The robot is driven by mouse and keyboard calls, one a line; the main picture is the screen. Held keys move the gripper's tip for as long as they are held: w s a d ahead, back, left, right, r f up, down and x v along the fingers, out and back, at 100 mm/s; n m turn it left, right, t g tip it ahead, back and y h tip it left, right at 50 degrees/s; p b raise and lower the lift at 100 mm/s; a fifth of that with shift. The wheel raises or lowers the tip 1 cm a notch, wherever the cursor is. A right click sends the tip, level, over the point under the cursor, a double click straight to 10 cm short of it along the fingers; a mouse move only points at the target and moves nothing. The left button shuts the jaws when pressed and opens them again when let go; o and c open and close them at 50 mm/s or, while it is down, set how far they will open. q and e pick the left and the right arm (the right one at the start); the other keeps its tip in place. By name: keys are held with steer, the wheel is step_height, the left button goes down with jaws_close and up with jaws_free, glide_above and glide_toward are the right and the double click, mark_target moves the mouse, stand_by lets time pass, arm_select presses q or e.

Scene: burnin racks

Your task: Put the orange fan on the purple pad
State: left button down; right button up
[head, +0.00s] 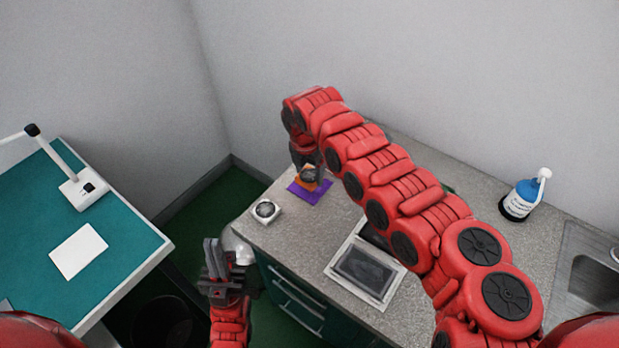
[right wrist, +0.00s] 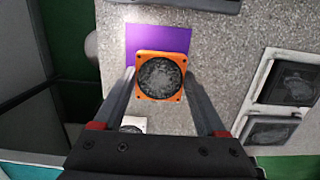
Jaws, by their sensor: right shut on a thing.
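The orange fan (right wrist: 160,76) is a square orange frame with a dark round middle. My right gripper (right wrist: 163,90) is shut on it, one finger at each side. In the head view, the fan (head: 308,174) shows just under my right gripper (head: 307,168), partly hidden by it. The purple pad (head: 311,196) lies flat on the grey counter; in the right wrist view, the pad (right wrist: 158,38) shows behind the fan's upper edge. I cannot tell whether the fan touches the pad. My left gripper (head: 215,258) is empty in front of the counter; its opening is unclear.
A white fan (head: 265,210) sits left of the pad on the counter (head: 295,240). A white-framed tray (head: 333,272) with dark contents lies nearer. A blue-and-white bottle (head: 525,192) and a sink (head: 590,270) are at right. A teal-topped table (head: 125,250) stands left.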

mark_target(309, 173)
steer(key=shift+w+f, duration=0.1)
steer(key=shift+w, duration=0.45)
steer(key=shift+f, duration=0.1)
step_height(309, 173, down, 3)
steer(key=shift+r+p, duration=0.2)
steer(key=shift+p, duration=0.5)
steer(key=shift+f, duration=0.35)
steer(key=shift+d, duration=0.1)
